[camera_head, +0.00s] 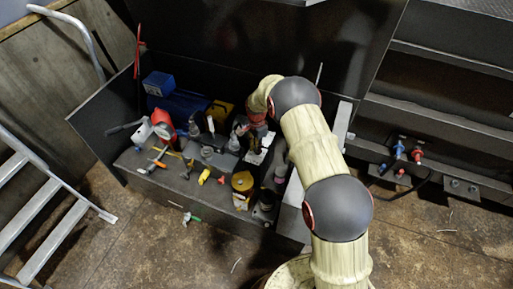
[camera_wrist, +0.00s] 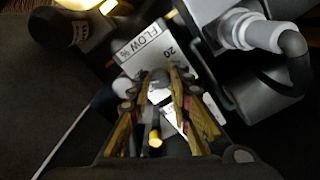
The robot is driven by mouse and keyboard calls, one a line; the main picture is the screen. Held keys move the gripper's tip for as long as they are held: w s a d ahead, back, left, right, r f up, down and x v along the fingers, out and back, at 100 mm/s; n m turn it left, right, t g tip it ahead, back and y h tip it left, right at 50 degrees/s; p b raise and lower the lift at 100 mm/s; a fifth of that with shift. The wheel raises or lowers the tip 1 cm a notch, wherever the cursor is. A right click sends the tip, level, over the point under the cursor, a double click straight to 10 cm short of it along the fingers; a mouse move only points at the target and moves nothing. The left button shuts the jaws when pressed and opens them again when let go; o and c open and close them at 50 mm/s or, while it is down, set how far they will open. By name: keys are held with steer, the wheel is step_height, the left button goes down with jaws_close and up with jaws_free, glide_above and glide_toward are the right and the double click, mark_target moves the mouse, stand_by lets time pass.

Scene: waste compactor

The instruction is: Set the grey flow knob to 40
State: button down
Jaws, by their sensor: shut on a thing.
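In the wrist view my gripper (camera_wrist: 160,82) has its two fingers closed around the grey flow knob (camera_wrist: 158,92), which shows only in part between them. A white plate (camera_wrist: 145,48) marked "FLOW %" lies just beyond the fingertips, with the number 20 readable on it. More of the scale is covered by the fingers, and I cannot read the knob's setting. A small yellow-tipped piece (camera_wrist: 155,139) shows between the fingers. In the head view my wrist comes down over the panel, and the knob cannot be made out there.
In the wrist view a grey fitting with a dark hose (camera_wrist: 265,35) stands close to the right of the plate. In the head view a red round part (camera_head: 162,122), a blue box (camera_head: 158,83) and a yellow-topped part (camera_head: 242,181) crowd the bench around my arm.

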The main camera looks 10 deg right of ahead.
steer(key=n, duration=0.3)
steer(key=shift+n+p, duration=0.4)
steer(key=n, duration=0.4)
steer(key=shift+w+r+n+p, duration=0.1)
steer(key=shift+n+p, duration=0.2)
steer(key=shift+p, duration=0.05)
steer(key=n, duration=0.4)
steer(key=shift+n, duration=0.3)
steer(key=n, duration=0.4)
steer(key=shift+p, duration=0.35)
steer(key=n, duration=0.9)
steer(key=shift+n, duration=0.3)
steer(key=n, duration=0.4)
steer(key=shift+n+p, duration=0.3)
steer(key=shift+n, duration=1.8)
